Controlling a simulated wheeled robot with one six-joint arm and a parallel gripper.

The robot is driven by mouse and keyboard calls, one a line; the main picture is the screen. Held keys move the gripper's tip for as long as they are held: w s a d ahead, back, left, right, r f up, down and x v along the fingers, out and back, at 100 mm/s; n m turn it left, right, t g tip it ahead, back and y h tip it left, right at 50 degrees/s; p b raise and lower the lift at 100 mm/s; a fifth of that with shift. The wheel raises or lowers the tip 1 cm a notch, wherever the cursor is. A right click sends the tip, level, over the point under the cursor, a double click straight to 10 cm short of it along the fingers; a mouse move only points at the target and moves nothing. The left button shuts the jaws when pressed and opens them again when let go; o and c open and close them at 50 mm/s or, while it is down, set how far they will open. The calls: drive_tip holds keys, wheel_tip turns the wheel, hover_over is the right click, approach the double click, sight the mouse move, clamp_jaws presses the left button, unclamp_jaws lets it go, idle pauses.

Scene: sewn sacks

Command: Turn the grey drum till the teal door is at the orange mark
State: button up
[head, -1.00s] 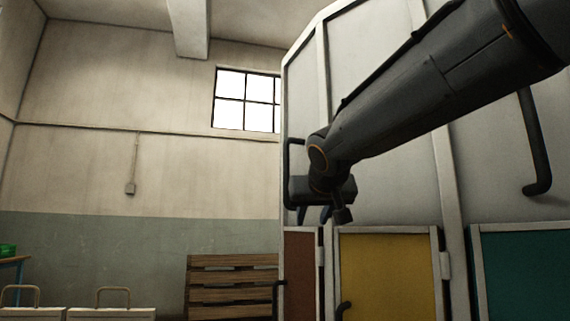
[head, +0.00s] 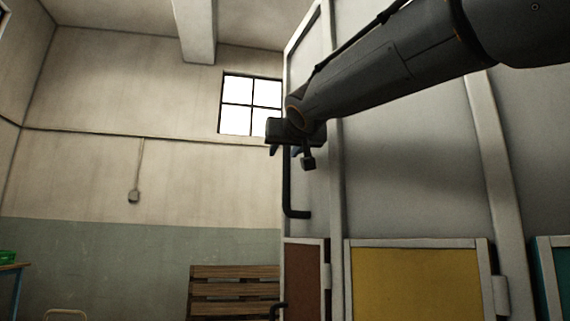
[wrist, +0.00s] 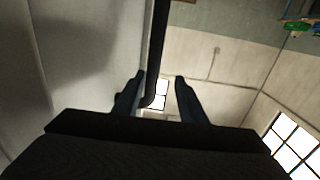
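The grey drum (head: 405,190) fills the right side of the head view. Low on it are a brown door (head: 304,280), a yellow door (head: 420,285) and, cut by the right edge, the teal door (head: 554,280). A dark bar handle (head: 287,190) stands on the drum's left part. My gripper (head: 286,152) is at the upper part of this handle. In the wrist view my gripper (wrist: 160,78) is open, with the dark handle (wrist: 157,50) showing between its fingers; I cannot tell if they touch. No orange mark is seen.
A wooden pallet (head: 235,290) stands against the wall left of the drum. A blue table (head: 12,280) with a green bin (head: 8,257) is at the far left. A barred window (head: 251,105) is behind. The space left of the drum looks open.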

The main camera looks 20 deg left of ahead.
drive_tip(key=x, duration=0.2)
drive_tip(key=p+x, duration=0.1)
drive_tip(key=x, duration=0.1)
drive_tip(key=d+p+x, duration=0.1)
drive_tip(key=x, duration=0.1)
drive_tip(key=shift+w+r, duration=0.1)
drive_tip(key=shift+w, duration=0.3)
drive_tip(key=shift+w+a+p, duration=0.35)
drive_tip(key=shift+w, duration=0.2)
clamp_jaws()
drive_tip(key=shift+a, duration=0.1)
idle(0.6)
